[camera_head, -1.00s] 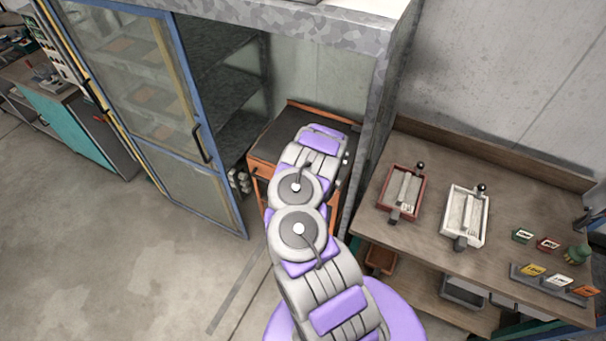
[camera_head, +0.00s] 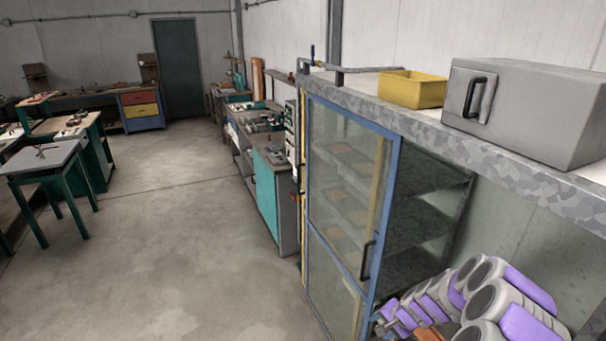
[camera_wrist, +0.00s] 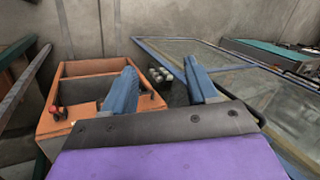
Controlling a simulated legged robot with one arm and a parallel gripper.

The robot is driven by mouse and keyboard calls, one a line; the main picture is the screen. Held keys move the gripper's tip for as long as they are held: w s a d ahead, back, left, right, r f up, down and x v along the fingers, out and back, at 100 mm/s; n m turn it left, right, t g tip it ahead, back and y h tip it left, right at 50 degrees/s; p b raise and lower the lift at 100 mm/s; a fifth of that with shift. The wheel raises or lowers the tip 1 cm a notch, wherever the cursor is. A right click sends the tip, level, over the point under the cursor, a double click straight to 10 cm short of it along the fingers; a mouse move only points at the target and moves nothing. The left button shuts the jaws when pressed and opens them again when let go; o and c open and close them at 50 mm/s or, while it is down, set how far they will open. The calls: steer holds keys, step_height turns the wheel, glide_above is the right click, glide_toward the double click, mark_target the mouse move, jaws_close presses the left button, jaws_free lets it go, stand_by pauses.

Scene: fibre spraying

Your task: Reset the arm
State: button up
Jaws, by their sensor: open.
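My arm (camera_head: 478,300), grey and purple, shows at the lower right of the head view, in front of the cabinet side. Its end is not clearly visible there. In the wrist view, my gripper (camera_wrist: 163,88) has two blue fingers spread apart with nothing between them. An orange cart or drawer unit (camera_wrist: 85,68) lies beyond the left finger. The blue-framed glass door (camera_wrist: 210,52) is beyond the right finger. Whether a finger touches anything cannot be told.
The glass cabinet door (camera_head: 345,185) stands open, with dark shelves (camera_head: 425,205) beside it. A yellow bin (camera_head: 412,89) and a grey box with a black handle (camera_head: 525,110) sit on the top. Workbenches (camera_head: 262,170) line the back.

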steer(key=s+a+r+n+g+y+b, duration=0.1)
steer(key=s+a+r+n+g+b, duration=0.2)
steer(key=s+a+r+n+b, duration=0.7)
steer(key=s+r+g+h+b, duration=0.2)
steer(key=s+g+h+b, duration=0.1)
steer(key=s, duration=2.8)
steer(key=shift+s+a+h+b, duration=0.2)
steer(key=shift+a+h+b, duration=0.15)
steer(key=shift+h+b, duration=0.35)
